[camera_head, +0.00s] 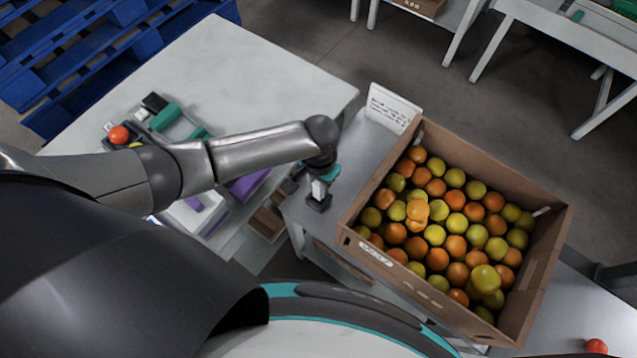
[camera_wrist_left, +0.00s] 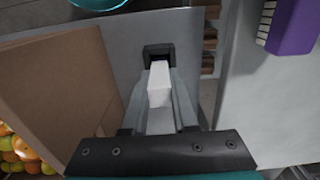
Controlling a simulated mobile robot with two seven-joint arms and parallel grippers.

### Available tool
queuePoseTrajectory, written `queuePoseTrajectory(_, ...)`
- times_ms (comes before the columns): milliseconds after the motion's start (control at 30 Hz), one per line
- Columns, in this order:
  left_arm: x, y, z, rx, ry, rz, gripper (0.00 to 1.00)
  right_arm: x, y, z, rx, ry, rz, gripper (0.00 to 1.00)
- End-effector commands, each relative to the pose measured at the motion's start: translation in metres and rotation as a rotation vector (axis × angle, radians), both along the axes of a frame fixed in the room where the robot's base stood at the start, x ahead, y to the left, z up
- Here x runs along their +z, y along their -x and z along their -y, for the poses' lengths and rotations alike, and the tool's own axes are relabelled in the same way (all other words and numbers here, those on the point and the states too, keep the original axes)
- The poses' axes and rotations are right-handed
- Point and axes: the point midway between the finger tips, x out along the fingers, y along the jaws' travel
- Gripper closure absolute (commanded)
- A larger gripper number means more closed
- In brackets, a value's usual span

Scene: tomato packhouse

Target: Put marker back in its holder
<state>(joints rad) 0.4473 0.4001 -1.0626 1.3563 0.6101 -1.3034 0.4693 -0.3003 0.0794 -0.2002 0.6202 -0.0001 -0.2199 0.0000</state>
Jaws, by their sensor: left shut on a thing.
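My left gripper (camera_head: 319,188) is shut on the white marker (camera_wrist_left: 159,84), which sits between the two fingers in the left wrist view. The marker's far end points at a small dark square holder (camera_wrist_left: 157,52). The holder also shows in the head view (camera_head: 319,204), right below the gripper, on the grey table near its edge. The marker's end overlaps the holder's opening in the picture; I cannot tell how far it is inside. My right gripper is not in view.
A cardboard crate (camera_head: 383,263) of tomatoes stands close to the right of the gripper, with a white card (camera_head: 393,108) behind it. A white worktable (camera_head: 255,75) with a scale, a purple item (camera_wrist_left: 293,28) and other things lies left. One tomato (camera_head: 597,346) lies loose at bottom right.

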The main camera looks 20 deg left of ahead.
Motion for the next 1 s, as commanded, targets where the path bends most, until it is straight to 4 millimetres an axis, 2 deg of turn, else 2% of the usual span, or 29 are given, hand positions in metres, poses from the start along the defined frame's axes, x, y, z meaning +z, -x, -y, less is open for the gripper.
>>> queuePoseTrajectory(867,-0.018,0.000,0.000,0.001,0.000,0.000,1.00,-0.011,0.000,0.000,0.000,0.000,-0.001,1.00)
queuePoseTrajectory(900,-0.018,0.000,0.000,0.001,0.000,0.000,0.72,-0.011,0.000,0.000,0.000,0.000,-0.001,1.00)
queuePoseTrajectory(1000,-0.018,0.000,0.000,0.001,0.000,0.000,0.61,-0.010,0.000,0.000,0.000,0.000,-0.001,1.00)
